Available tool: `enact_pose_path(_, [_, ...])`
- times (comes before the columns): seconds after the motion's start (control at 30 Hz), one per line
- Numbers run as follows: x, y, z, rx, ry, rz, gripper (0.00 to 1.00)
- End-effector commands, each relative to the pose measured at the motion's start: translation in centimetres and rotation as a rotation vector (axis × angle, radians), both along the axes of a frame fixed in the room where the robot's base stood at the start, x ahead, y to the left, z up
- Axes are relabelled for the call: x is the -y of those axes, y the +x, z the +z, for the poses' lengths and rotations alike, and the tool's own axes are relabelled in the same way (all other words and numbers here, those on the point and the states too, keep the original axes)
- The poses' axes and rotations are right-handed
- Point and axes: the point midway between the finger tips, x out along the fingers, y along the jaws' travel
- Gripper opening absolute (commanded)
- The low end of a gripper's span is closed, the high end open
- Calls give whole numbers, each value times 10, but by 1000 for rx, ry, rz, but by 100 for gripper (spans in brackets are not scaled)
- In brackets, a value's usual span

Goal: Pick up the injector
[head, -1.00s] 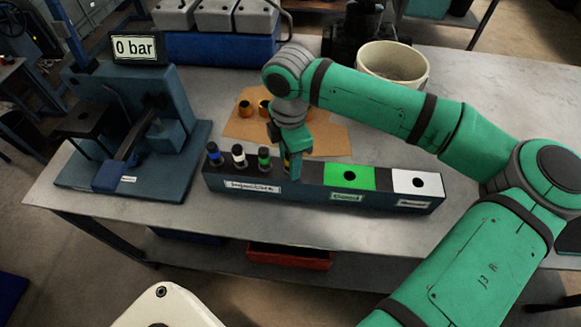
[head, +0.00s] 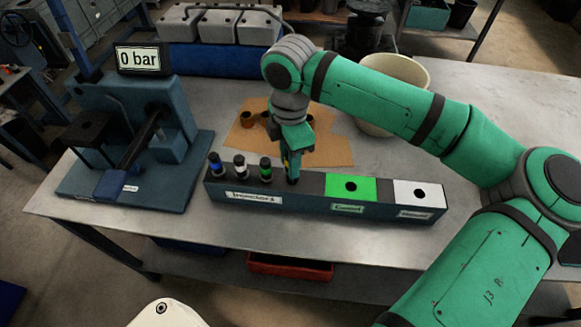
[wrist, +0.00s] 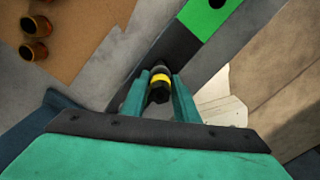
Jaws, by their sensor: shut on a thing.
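The injector (wrist: 160,80) has a yellow band and a dark body. It sits between the fingers of my gripper (wrist: 158,93) in the wrist view, and the jaws are shut on it. In the head view my gripper (head: 291,170) points down over the injector rack (head: 214,190), at the place right of the other injectors. Three more injectors stand upright in the rack: blue-banded (head: 215,164), white-banded (head: 239,166) and green-banded (head: 265,169). Whether the held injector's lower end is still in its hole cannot be told.
A test stand (head: 165,195) reading 0 bar (head: 138,59) is at left. Orange-brown cups lie on cardboard (head: 335,152) behind. A cream bucket (head: 412,72) stands behind my arm.

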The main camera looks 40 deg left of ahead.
Motion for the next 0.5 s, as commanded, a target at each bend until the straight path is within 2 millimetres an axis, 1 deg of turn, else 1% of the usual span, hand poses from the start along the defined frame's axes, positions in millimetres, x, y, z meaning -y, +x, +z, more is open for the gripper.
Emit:
enact_pose_path(0.03, [0,1,9,2,2,-1,0])
enact_pose_path(0.27, [1,1,52,1,3,-3,0])
enact_pose_path(0.5, [0,0,99,1,2,-2,0])
